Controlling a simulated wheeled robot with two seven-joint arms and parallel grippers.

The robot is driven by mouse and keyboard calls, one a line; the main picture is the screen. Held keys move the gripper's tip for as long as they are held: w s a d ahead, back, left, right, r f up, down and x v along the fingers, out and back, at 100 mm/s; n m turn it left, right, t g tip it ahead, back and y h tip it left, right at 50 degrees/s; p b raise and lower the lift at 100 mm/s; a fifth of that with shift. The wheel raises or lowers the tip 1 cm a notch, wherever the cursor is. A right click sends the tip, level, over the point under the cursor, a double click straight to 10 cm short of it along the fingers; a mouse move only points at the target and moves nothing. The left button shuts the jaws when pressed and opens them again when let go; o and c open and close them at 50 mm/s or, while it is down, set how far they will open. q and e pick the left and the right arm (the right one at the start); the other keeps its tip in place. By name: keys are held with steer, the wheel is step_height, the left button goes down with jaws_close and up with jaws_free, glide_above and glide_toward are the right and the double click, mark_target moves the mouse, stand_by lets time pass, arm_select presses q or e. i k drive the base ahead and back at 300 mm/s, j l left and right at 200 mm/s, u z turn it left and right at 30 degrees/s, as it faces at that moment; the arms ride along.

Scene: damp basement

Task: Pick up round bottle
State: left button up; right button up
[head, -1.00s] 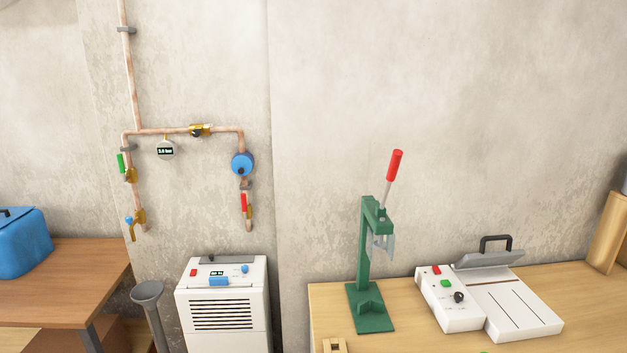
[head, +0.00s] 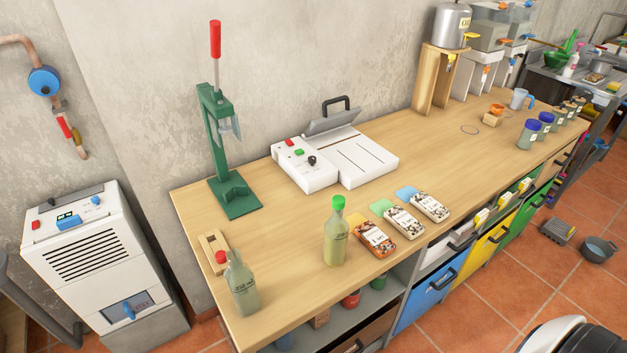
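Two glass bottles stand upright near the front left edge of the wooden workbench (head: 285,260). One is a clear greenish bottle (head: 242,287) with no cap showing, close to the front left corner. The other bottle (head: 336,238) has a green cap and holds a yellowish-green content. I cannot tell for sure from their shapes which one is the round bottle. Neither bottle is held. Neither of my grippers is in view.
A green lever press (head: 232,190) and a white sealing machine (head: 335,158) stand behind the bottles. Several labelled packets (head: 373,238) lie right of the capped bottle. A small wooden block (head: 213,251) is behind the uncapped one. A white dehumidifier-like unit (head: 100,265) stands left.

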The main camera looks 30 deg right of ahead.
mark_target(336, 227)
steer(key=k+l+z, duration=0.25)
steer(key=k+z, duration=0.25)
steer(key=k+l+z, duration=0.35)
steer(key=z, duration=0.15)
